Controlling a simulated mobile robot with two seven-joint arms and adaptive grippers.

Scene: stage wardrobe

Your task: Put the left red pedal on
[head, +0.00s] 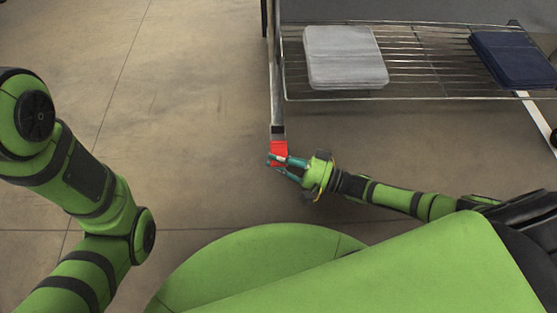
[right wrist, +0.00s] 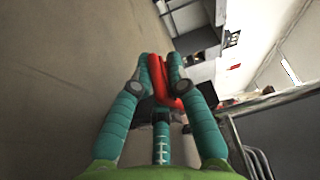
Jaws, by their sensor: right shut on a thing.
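The red pedal (head: 279,148) sits low at the near end of the metal leg on the left side of the wire rack. My right gripper (head: 279,161) reaches it from the right, with its teal fingers on the pedal. In the right wrist view, the red pedal (right wrist: 158,80) lies between the fingertips of my right gripper (right wrist: 160,72), which is shut on it. The fingers hide part of the pedal, and I cannot tell how far it is pressed. My left arm comes in at the left of the head view, but its gripper is out of the picture.
The wire rack (head: 430,75) stands at the upper right and bears a stack of grey cloth (head: 345,57) and a stack of dark blue cloth (head: 514,59). The concrete floor (head: 190,120) left of the rack is clear.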

